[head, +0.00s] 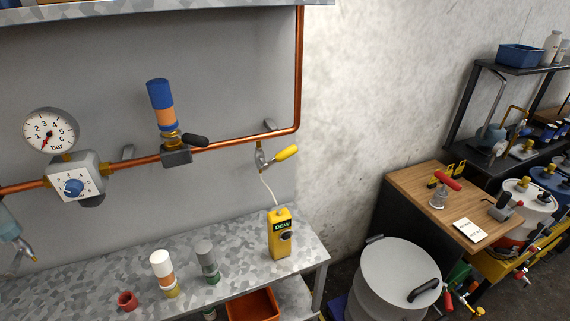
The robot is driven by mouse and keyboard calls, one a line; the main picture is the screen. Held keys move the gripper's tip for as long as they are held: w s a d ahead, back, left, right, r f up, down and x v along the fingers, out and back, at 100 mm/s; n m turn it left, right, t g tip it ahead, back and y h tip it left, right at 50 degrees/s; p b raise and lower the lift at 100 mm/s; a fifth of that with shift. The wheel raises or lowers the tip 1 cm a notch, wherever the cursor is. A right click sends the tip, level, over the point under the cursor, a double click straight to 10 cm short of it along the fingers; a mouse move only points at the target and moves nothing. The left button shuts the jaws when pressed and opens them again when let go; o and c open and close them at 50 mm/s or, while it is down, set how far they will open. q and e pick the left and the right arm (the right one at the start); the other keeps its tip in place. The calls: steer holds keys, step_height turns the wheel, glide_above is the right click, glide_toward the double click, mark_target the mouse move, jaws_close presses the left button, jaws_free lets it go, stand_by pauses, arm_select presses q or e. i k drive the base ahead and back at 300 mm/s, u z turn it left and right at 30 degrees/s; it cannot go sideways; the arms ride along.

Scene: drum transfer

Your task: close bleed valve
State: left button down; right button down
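A small valve (262,158) with a yellow lever (287,153) hangs under the right part of the copper pipe; its lever points right and slightly up. No label shows which one is the bleed valve. A thin white tube runs from the yellow-lever valve down to a yellow DEW meter (280,236).
The copper pipe (240,140) carries a regulator (75,183) and a round bar gauge (50,131). Several small bottles and a red cup (127,300) stand on the speckled bench (237,225). At right are a grey drum (400,273) and a wooden table (425,190).

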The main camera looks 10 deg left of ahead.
mark_target(291, 150)
steer(key=u, duration=0.6)
steer(key=k, duration=0.65)
steer(key=u, duration=1.05)
steer(key=i, duration=1)
steer(key=z, duration=0.4)
